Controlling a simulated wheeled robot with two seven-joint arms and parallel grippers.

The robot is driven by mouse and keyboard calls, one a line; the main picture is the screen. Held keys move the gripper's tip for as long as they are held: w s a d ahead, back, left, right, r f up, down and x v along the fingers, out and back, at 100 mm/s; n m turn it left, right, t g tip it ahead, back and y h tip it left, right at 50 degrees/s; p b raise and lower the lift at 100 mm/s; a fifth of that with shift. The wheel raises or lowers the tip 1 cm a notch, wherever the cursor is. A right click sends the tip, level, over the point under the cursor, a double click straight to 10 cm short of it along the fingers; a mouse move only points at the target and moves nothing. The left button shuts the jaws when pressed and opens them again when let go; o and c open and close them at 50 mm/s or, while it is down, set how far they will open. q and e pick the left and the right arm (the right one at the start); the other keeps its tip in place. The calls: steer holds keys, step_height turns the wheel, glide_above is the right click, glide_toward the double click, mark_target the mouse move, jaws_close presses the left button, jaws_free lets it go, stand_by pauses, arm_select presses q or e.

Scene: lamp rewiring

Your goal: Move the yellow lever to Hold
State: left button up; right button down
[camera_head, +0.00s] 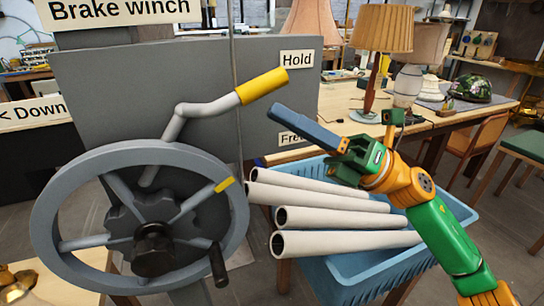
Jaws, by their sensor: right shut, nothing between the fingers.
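The lever is a grey cranked rod with a yellow grip (262,86), on the grey winch panel (130,75). Its yellow end points up and right, towards the "Hold" label (297,59). A lower label (291,138), seemingly "Free", is partly covered by my right gripper. My right gripper (277,109) comes in from the right with its long blue-grey fingers shut and empty. Its tips are just below and right of the yellow grip, with a small gap in the picture; I cannot tell the depth between them. My left gripper is not in view.
A large grey handwheel (45,205) with a black hub and a yellow mark stands in front of the panel. A blue crate (350,275) with several pale tubes (340,217) sits below my right arm. Lamps (383,28) stand on the wooden table behind.

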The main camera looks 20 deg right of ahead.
steer(key=shift+r, duration=0.8)
steer(key=shift+r, duration=0.1)
